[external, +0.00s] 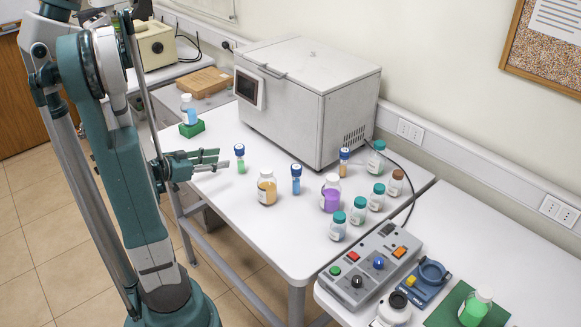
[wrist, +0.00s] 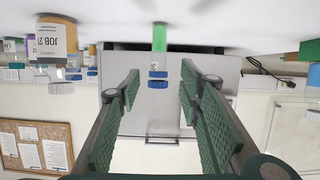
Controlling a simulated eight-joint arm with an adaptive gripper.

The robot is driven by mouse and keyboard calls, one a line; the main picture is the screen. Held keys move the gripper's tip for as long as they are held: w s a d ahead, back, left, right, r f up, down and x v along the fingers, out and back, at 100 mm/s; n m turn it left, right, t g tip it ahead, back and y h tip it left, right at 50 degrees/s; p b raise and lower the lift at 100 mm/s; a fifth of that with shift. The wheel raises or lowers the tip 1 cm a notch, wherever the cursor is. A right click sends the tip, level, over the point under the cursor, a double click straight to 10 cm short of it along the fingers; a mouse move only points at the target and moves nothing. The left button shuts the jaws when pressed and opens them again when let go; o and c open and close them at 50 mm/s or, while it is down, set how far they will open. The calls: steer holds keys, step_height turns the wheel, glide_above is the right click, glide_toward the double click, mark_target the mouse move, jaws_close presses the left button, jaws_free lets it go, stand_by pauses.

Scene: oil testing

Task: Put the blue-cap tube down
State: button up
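A blue-cap tube with green contents (external: 240,159) stands upright on the white table, left of the middle. It also shows in the wrist view (wrist: 159,40), where the picture is upside down. My gripper (external: 223,159) is open and empty, held low and level, with its fingers pointing at this tube. In the wrist view the tube appears in the gap between the two spread fingers, a little beyond their tips. Two more blue-cap tubes stand on the table, one with blue contents (external: 296,180) and one with orange contents (external: 344,163).
An orange-filled bottle (external: 267,190) and a purple-filled bottle (external: 330,198) stand to the right. Several small jars are further right. A large grey box (external: 290,105) stands behind. A bottle sits on a green block (external: 191,129) at the back left.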

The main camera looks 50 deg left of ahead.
mark_target(240, 157)
steer(key=x, duration=0.2)
steer(key=shift+w+p, duration=0.3)
steer(key=shift+w, duration=0.1)
steer(key=shift+b+x, duration=0.3)
steer(key=shift+x, duration=0.95)
steer(key=shift+d, duration=0.1)
steer(key=shift+b+x, duration=0.75)
steer(key=shift+x, duration=1.8)
steer(key=shift+d+f, duration=0.1)
steer(key=shift+f, duration=0.05)
steer(key=shift+c, duration=0.3)
steer(key=c, duration=1)
steer(key=shift+o, duration=0.2)
